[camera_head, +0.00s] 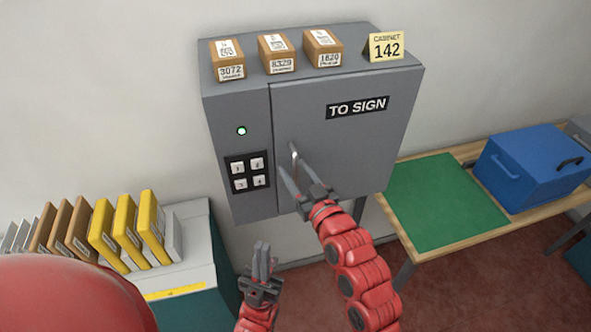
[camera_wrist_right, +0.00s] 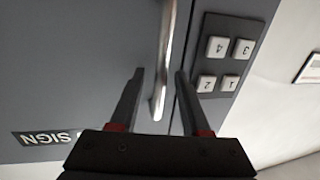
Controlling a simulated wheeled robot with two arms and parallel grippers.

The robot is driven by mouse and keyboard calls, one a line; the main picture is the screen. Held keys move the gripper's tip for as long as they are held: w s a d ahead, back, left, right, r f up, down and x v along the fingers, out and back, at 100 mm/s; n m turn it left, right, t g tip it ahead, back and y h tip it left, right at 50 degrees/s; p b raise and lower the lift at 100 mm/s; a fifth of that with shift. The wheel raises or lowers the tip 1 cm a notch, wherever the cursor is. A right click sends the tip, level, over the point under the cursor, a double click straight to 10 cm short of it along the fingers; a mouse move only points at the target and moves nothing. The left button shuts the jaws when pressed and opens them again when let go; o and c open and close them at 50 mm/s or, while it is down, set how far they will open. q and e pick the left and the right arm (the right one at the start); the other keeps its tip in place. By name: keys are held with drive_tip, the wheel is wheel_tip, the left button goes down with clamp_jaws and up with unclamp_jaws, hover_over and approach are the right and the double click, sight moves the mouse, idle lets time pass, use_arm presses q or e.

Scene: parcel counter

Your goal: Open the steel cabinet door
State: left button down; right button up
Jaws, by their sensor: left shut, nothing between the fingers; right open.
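The steel cabinet (camera_head: 228,95) is grey and has a wide door (camera_head: 350,140) labelled "TO SIGN", which looks closed. A vertical metal handle (camera_head: 294,152) is on the door's left side. My right gripper (camera_head: 291,172) is open at the handle, with a finger on either side of its lower part. In the right wrist view the handle (camera_wrist_right: 165,60) runs between the two spread fingers (camera_wrist_right: 159,73); I cannot tell whether either touches it. My left gripper (camera_head: 262,250) is shut and empty, below the cabinet.
A keypad (camera_head: 248,173) and a lit green lamp (camera_head: 241,131) are left of the door. Several small boxes (camera_head: 276,53) and a "142" sign (camera_head: 386,46) stand on top. A table with a green mat (camera_head: 440,205) and blue box (camera_head: 530,170) is at right; yellow folders (camera_head: 125,230) are at left.

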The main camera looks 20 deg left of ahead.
clamp_jaws()
idle(1.4)
